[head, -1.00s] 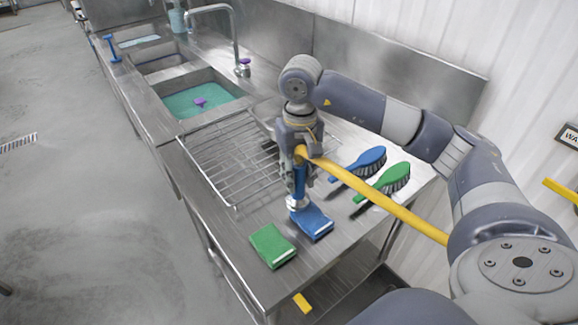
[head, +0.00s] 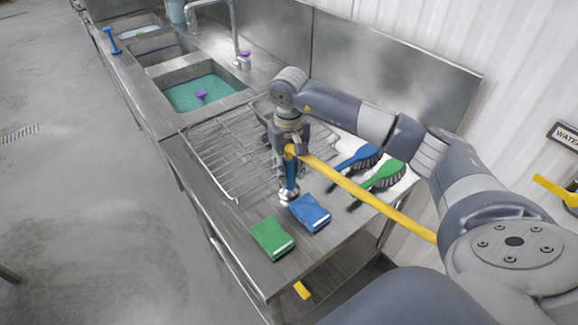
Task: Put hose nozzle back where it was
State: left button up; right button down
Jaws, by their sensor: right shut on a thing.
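My right gripper (head: 289,158) points down over the steel counter and is shut on the hose nozzle (head: 290,183). The nozzle has a blue body and a round metal head at its lower end. It hangs upright beside the blue sponge, and I cannot tell whether its head touches the counter. A yellow hose (head: 370,195) runs from the nozzle's top to the right, passing in front of the brushes and behind my arm. My left gripper is not in view.
On the counter (head: 335,240) lie a blue sponge (head: 310,213), a green sponge (head: 271,239), a blue brush (head: 357,160) and a green brush (head: 384,175). A wire rack (head: 225,150) and sinks with a faucet (head: 234,30) are farther back. A yellow piece (head: 552,189) shows on the right wall.

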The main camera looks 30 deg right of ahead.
jog(key=shift+f+b, duration=0.15)
jog(key=shift+b, duration=0.15)
jog(key=c, duration=1.2)
grip_release()
jog(key=shift+c, duration=0.2)
